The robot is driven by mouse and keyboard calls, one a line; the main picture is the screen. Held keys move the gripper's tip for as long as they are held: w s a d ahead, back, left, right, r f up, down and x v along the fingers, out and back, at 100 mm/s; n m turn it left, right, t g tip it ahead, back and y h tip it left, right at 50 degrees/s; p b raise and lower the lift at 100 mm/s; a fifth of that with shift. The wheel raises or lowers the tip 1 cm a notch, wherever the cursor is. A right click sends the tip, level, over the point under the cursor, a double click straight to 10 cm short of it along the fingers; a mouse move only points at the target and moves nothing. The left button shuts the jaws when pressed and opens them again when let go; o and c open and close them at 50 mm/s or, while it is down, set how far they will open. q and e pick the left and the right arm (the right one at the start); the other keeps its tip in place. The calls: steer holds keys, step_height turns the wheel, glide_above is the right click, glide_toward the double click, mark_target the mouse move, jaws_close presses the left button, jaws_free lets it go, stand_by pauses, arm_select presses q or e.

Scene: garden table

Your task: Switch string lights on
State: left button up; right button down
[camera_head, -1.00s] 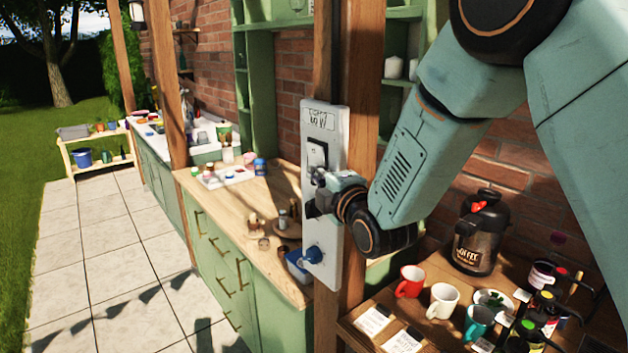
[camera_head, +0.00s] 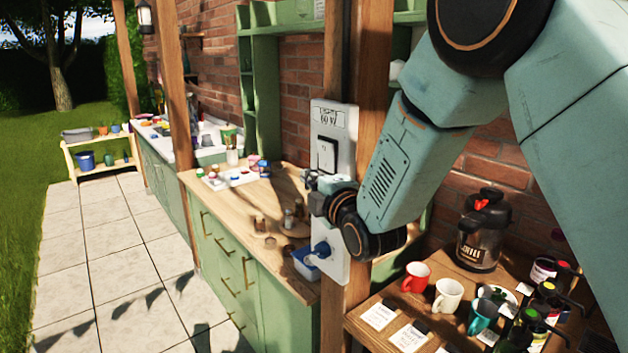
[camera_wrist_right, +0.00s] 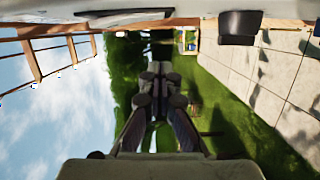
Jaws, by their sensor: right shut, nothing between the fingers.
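A white switch panel (camera_head: 345,117) is mounted on a wooden post in the head view. It carries a label at its top, a square rocker switch (camera_head: 327,155) in its upper half and a blue knob or plug (camera_head: 321,251) near its bottom. My right gripper (camera_head: 314,190) is in front of the panel, just below the rocker switch, and hides the panel's middle. In the right wrist view its fingers (camera_wrist_right: 157,82) are together with nothing between them. Whether it touches the panel I cannot tell. My left gripper is not in view.
Right of the post, a wooden shelf holds a coffee dispenser (camera_head: 484,232), a red mug (camera_head: 416,277), a white mug (camera_head: 447,295), a teal mug (camera_head: 482,316) and several bottles. Left of it stands a green cabinet (camera_head: 225,262) with a wooden top (camera_head: 245,200). Paving beyond is clear.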

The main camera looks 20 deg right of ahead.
steer(key=s+d+b, duration=0.1)
steer(key=s+b, duration=0.1)
steer(key=s, duration=0.7)
steer(key=shift+s+f, duration=0.2)
steer(key=shift+s, duration=0.2)
steer(key=shift+s+d+r, duration=0.1)
steer(key=shift+s+d, duration=0.1)
steer(key=shift+s, duration=0.05)
steer(key=shift+w, duration=0.1)
